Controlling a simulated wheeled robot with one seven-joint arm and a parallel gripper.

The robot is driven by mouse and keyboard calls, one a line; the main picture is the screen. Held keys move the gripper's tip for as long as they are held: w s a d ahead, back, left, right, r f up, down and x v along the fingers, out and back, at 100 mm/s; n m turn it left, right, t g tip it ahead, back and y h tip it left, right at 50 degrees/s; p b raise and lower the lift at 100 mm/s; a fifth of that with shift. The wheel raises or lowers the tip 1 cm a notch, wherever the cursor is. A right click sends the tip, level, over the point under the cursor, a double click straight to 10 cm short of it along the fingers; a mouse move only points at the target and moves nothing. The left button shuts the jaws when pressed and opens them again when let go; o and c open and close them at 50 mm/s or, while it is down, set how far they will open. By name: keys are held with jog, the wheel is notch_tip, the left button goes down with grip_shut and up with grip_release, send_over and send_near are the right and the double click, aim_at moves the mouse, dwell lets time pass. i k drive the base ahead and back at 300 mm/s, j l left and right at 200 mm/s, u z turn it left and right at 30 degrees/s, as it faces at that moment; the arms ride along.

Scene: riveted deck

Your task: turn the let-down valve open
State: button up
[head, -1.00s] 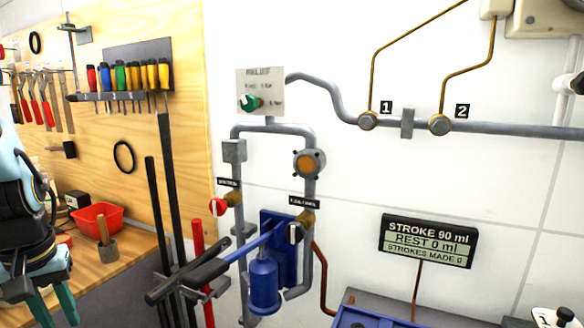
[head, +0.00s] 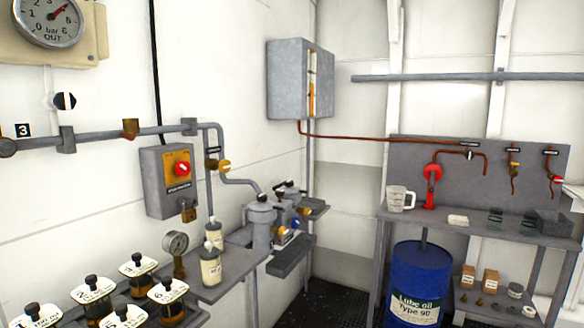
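No part I can read as the let-down valve shows for certain; the small labels are too small to read. A small valve with an orange-yellow knob (head: 223,165) sits on the grey wall pipe, under a black label. At the right, small red-handled valves (head: 555,179) hang on the grey back panel. My gripper is not in view.
A grey box with a red knob (head: 182,169) is on the left wall. Labelled jars (head: 138,266) and a gauge (head: 175,243) stand low at left. A blue oil drum (head: 417,285) stands under the right bench (head: 480,236). Dark grated floor (head: 325,300) lies between.

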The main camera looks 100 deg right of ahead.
aim_at(224, 166)
jog(key=k+l+z, duration=0.3)
jog(key=l+z, duration=0.3)
jog(key=k+l+z, duration=0.1)
jog(key=l+z, duration=0.2)
jog(key=l, duration=0.25)
